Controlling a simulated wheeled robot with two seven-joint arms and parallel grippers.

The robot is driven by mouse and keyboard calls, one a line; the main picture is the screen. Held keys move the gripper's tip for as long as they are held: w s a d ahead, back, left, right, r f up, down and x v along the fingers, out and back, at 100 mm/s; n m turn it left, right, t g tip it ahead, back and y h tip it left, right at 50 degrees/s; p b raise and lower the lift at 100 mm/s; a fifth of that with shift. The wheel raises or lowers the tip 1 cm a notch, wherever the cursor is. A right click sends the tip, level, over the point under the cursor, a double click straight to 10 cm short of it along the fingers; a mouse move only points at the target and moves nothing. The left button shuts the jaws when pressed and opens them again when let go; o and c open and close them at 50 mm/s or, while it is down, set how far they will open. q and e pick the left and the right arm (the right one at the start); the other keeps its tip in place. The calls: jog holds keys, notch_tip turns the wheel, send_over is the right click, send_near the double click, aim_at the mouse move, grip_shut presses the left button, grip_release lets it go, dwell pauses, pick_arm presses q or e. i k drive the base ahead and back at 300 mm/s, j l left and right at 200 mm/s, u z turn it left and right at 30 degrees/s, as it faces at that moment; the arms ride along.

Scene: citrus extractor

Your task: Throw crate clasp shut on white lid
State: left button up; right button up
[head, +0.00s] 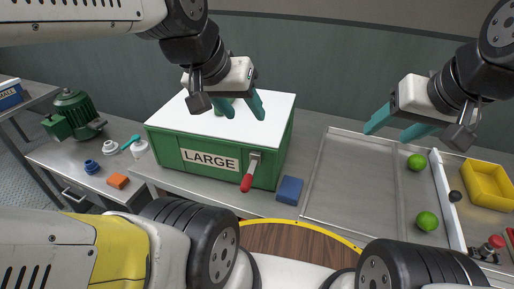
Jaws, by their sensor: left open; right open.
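A green crate (269,156) labelled LARGE stands on the bench, left of centre, with a white lid (275,104) on top. A clasp with a red handle (247,182) is on the crate's front face, its handle hanging down and outward. My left gripper (245,105) is above the lid, open and empty, its teal fingers pointing down. It hides part of the lid and a green thing behind it. My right gripper (391,125) is open and empty, above the grey tray to the right, well apart from the crate.
A blue block (289,190) lies right of the clasp. The grey tray (340,190) holds limes (427,221). A yellow bin (488,184) is at far right.

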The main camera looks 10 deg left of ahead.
aim_at(245, 185)
jog(key=k+z, duration=0.2)
jog(key=k, duration=0.75)
